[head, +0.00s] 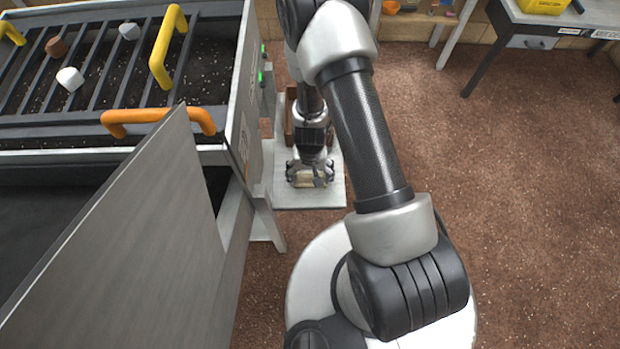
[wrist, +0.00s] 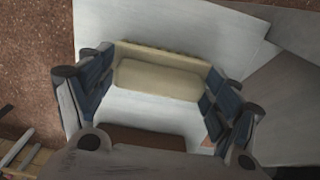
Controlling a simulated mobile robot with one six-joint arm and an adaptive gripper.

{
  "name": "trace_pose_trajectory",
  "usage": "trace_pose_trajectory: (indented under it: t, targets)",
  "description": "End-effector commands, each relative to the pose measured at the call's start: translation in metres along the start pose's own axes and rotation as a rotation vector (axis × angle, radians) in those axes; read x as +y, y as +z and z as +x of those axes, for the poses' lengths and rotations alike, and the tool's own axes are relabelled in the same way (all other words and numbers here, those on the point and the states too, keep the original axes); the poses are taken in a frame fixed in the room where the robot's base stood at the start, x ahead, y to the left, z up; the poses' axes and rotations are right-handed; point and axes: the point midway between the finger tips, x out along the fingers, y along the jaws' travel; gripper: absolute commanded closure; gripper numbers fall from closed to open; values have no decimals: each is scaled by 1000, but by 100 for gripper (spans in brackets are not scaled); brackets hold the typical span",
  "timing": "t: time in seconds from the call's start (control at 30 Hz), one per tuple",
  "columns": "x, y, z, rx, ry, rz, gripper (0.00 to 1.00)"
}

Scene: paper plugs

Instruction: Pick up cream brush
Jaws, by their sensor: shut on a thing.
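The cream brush (wrist: 158,82) lies crosswise between my fingertips in the wrist view, with a flat pale body and a bristle-like edge along its far side. It also shows as a small cream shape in the head view (head: 309,182). My gripper (head: 310,173) points down and is shut on the brush, one finger pad at each end of it. The brush is over or on a pale grey board; I cannot tell whether it touches the board. My arm hides part of this area in the head view.
The pale grey board (head: 310,200) is low beside a metal machine's leg. A brown box (head: 289,118) stands behind my gripper. The machine (head: 200,150) with orange and yellow handles fills the left. Brown floor (head: 530,230) lies open at the right, with a table (head: 585,15) beyond.

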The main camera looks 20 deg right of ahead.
Motion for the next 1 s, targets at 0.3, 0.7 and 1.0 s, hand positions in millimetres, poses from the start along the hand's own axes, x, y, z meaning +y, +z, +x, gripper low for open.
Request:
trace_pose_trajectory:
  t: [0.3, 0.7, 1.0]
  targets:
    - [0, 0, 0, -1, 0, 0, 43]
    - [0, 1, 1, -2, 1, 0, 52]
    - [0, 0, -11, -1, 0, 0, 52]
